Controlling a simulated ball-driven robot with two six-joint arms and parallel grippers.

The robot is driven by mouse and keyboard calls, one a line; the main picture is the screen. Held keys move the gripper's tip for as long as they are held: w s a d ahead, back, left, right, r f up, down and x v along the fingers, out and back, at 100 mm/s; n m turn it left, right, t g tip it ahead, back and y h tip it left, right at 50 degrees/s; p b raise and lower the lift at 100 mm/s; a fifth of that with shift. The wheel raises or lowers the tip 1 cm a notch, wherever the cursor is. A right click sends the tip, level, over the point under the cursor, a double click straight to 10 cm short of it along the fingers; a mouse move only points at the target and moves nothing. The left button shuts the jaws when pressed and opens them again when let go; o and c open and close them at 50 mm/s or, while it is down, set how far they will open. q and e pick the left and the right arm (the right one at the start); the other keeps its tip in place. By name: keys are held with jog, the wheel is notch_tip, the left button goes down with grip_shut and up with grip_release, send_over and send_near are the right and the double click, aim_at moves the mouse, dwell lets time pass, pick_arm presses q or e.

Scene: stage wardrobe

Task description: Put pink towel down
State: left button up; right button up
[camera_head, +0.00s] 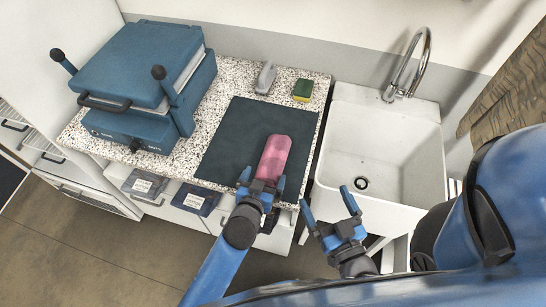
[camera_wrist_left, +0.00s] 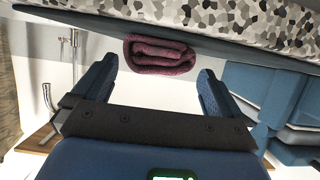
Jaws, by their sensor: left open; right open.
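The pink towel (camera_head: 275,158) is rolled or folded into a long bundle and lies on the dark mat (camera_head: 240,133) on the speckled counter. My left gripper (camera_head: 261,188) is at the towel's near end, with its jaws open on either side of it. In the left wrist view the towel's folded end (camera_wrist_left: 160,56) shows ahead of and between the two open fingers (camera_wrist_left: 158,85), apart from both. My right gripper (camera_head: 331,207) is open and empty, in front of the sink's near left corner.
A blue press-like machine (camera_head: 140,65) with handles stands on the counter's left. A white sink (camera_head: 385,125) with a tap (camera_head: 410,65) is on the right. Mat space left of the towel is clear.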

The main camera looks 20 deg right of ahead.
aim_at(269, 171)
pick_arm(q)
jog(key=shift+p+x, duration=0.4)
jog(key=shift+x, duration=1.7)
jog(key=shift+s+d, duration=0.1)
jog(key=shift+d, duration=0.05)
jog(key=c, duration=0.8)
